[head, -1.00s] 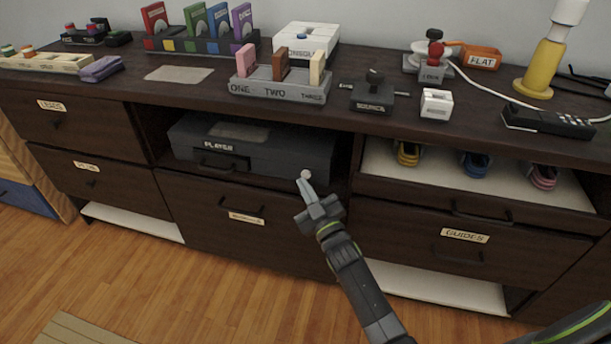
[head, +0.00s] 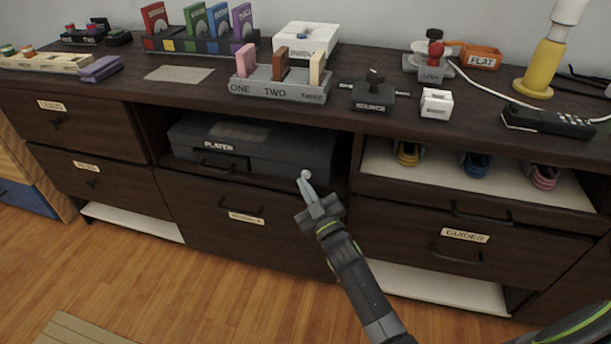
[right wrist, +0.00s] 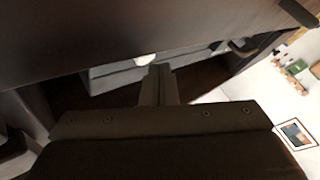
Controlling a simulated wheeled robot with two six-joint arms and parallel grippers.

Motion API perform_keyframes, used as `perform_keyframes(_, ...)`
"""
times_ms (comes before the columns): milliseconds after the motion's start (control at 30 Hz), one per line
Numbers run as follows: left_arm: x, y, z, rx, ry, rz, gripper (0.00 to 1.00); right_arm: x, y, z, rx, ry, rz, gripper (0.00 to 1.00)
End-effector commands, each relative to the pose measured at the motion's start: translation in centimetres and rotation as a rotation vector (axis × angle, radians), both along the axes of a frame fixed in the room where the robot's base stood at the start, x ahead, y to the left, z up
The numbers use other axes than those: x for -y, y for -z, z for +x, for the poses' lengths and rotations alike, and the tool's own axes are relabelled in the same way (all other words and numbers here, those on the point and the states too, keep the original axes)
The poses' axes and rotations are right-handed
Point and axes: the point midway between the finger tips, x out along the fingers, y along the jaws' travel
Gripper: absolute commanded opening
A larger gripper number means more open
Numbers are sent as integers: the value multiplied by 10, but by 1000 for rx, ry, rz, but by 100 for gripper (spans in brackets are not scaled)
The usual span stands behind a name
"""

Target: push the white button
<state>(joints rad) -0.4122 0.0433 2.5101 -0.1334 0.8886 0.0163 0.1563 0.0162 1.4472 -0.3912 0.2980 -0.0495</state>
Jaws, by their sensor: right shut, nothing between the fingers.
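The white button (head: 305,174) is a small round knob at the lower right of the dark box in the open middle bay. My right gripper (head: 307,181) comes up from below with its narrow shut fingers right at the button. Whether they touch it or stand just in front I cannot tell. In the right wrist view, a white rounded piece (right wrist: 145,59) shows just beside the shut fingertips (right wrist: 159,70), partly hidden by them. The fingers hold nothing. My left gripper is not in view.
The dark box (head: 245,149) fills much of the bay.

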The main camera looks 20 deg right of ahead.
Motion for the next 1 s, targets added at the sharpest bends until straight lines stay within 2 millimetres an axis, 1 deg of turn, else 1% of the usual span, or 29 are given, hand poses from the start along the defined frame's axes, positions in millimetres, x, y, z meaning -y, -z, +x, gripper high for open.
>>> perform_keyframes(233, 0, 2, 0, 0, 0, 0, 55, 4, 0, 6, 0, 1, -2, 0)
perform_keyframes(833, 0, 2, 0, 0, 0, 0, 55, 5, 0, 7, -1, 0, 0, 0)
perform_keyframes(1000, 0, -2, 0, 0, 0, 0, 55, 2, -1, 3, -2, 1, 1, 0)
